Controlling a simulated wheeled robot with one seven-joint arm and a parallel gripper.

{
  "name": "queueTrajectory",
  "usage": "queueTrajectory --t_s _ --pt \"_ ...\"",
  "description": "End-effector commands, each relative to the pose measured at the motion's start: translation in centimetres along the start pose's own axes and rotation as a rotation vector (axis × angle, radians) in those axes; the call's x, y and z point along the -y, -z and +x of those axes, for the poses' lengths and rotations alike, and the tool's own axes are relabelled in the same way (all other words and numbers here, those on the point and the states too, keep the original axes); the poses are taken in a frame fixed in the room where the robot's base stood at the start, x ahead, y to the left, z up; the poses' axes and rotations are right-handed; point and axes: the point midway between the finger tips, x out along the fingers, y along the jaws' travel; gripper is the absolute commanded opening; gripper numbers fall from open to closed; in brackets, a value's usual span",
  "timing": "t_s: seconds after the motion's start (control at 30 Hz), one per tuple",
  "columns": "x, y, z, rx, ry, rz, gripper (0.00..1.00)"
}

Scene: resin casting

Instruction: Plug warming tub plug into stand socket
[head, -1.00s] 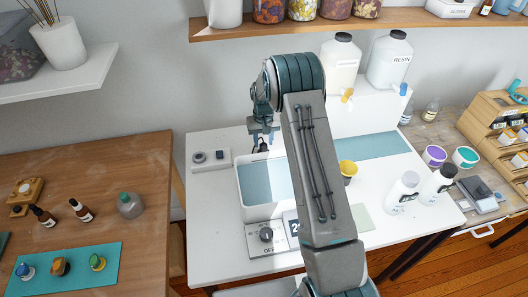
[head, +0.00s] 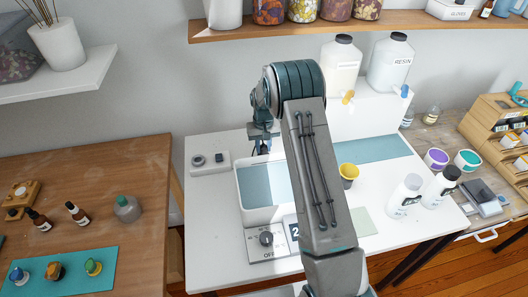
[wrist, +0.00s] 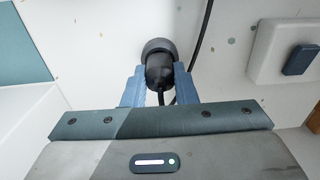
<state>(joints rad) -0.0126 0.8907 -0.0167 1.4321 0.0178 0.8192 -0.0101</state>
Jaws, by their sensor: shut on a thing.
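My gripper (wrist: 160,88) is shut on the black plug (wrist: 160,70). In the wrist view the plug's wide, dark round end lies beyond the fingertips, and its cable (wrist: 206,35) loops past. Whether that end touches the white surface cannot be told. In the head view my gripper (head: 262,140) is above the table's back part, between the stand and the warming tub (head: 262,216). The white stand (head: 209,169) lies left of it, with a round socket (head: 199,161) and a dark switch (head: 221,158). The wrist view shows only the stand's switch end (wrist: 290,55); its socket is out of frame.
The tub's control box (head: 268,252), with a knob and "OFF" marking, is in front. White table (head: 205,210) is clear in front of the stand.

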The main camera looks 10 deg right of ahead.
Motion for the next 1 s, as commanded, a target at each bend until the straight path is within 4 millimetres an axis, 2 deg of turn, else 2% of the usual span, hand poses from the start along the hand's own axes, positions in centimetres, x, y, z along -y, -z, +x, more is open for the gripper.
queueTrajectory --t_s 0.43,0.87,1.0 --pt "0.0 0.0 -3.9 -0.001 0.0 0.0 0.05" --pt "0.0 0.0 -4.4 -0.001 0.0 0.0 0.05" --pt "0.0 0.1 -6.1 -0.005 0.0 0.0 0.05"
